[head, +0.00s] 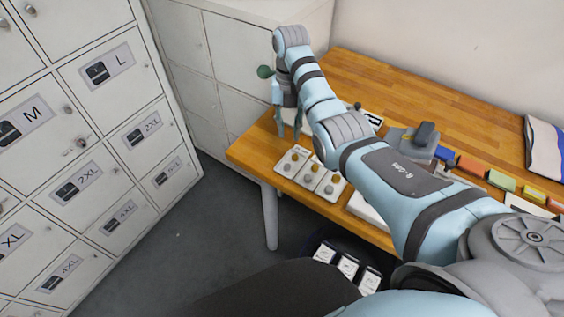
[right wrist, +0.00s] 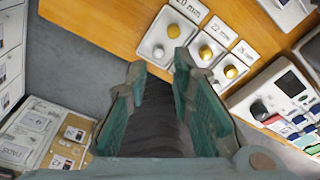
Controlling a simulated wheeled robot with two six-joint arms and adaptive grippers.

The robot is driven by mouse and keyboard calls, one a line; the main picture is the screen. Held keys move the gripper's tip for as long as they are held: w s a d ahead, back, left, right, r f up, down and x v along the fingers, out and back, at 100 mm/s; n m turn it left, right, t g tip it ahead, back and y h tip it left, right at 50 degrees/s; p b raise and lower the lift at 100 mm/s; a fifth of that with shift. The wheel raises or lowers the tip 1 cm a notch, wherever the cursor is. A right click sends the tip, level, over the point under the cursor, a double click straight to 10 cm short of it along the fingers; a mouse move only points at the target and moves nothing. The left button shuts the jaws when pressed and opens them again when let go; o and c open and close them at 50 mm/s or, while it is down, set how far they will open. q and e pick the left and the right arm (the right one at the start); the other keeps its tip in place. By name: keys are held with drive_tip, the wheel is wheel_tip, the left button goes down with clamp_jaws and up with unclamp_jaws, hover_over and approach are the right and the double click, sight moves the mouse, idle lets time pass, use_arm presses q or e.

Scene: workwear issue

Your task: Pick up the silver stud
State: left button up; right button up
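My right gripper (head: 289,130) points down just behind that tray. In the right wrist view, my right gripper (right wrist: 160,64) is open with nothing held between its green fingertips, and the studs lie just past the tips. My left gripper is not in view.
Neighbouring trays hold gold studs (right wrist: 205,51) (right wrist: 231,72). A grey device (head: 412,142) and coloured blocks (head: 472,165) stand farther right on the wooden table (head: 355,75). White lockers (head: 90,120) stand left, past a gap of grey floor (head: 215,215).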

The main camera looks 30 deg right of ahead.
hover_over(287, 166)
drive_tip(key=f, duration=0.5)
drive_tip(key=shift+w+d+f, duration=0.1)
drive_tip(key=shift+d+f, duration=0.2)
drive_tip(key=f, duration=0.4)
drive_tip(key=shift+w+a+f, duration=0.2)
drive_tip(key=shift+w+f, duration=0.05)
drive_tip(key=shift+f, duration=0.15)
drive_tip(key=shift+s+r, duration=0.15)
drive_tip(key=shift+s, duration=0.15)
drive_tip(key=shift+c, duration=0.9)
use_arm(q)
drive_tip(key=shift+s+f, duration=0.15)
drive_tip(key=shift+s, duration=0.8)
use_arm(e)
drive_tip(key=shift+w, duration=0.1)
drive_tip(key=shift+c, duration=1.1)
